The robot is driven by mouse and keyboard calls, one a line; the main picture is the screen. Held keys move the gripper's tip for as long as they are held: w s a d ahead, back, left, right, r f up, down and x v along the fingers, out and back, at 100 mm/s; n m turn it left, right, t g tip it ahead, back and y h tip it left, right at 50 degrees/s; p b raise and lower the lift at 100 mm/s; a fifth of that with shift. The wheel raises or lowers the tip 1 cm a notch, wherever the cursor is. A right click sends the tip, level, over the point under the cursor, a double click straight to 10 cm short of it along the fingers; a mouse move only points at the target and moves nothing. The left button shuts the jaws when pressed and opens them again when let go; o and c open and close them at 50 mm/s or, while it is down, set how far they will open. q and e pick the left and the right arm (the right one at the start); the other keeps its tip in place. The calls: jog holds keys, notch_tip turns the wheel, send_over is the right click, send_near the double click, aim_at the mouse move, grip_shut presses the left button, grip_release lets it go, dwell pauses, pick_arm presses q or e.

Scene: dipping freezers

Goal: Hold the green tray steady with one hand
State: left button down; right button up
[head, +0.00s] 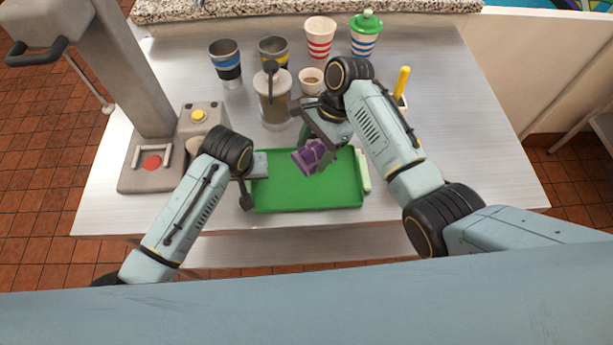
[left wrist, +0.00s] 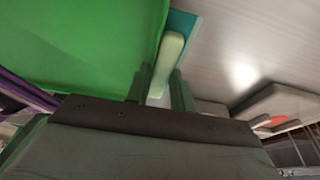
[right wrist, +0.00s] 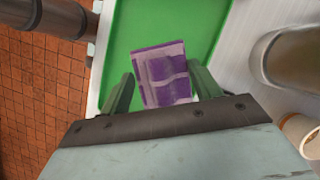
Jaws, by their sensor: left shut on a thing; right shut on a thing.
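The green tray (head: 300,197) lies flat near the front edge of the metal counter. It has a pale green handle on each short side. My left gripper (head: 252,181) is shut on the tray's left handle, which shows between its fingers in the left wrist view (left wrist: 166,62). My right gripper (head: 318,148) is shut on a purple item with lighter purple bands (head: 309,157), over the tray's back part. The item also shows between the fingers in the right wrist view (right wrist: 162,75). I cannot tell whether it touches the tray.
A lidded jar (head: 274,97) and a small cup (head: 311,80) stand behind the tray. Striped cups (head: 319,40) stand farther back. A grey machine (head: 152,160) is at the left. A yellow-handled tool (head: 402,80) stands at the right. The counter's right side is clear.

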jog(key=d, duration=0.8)
jog(key=shift+a, duration=0.1)
pick_arm(q)
jog(key=c, duration=1.1)
grip_release()
jog(key=v, duration=1.2)
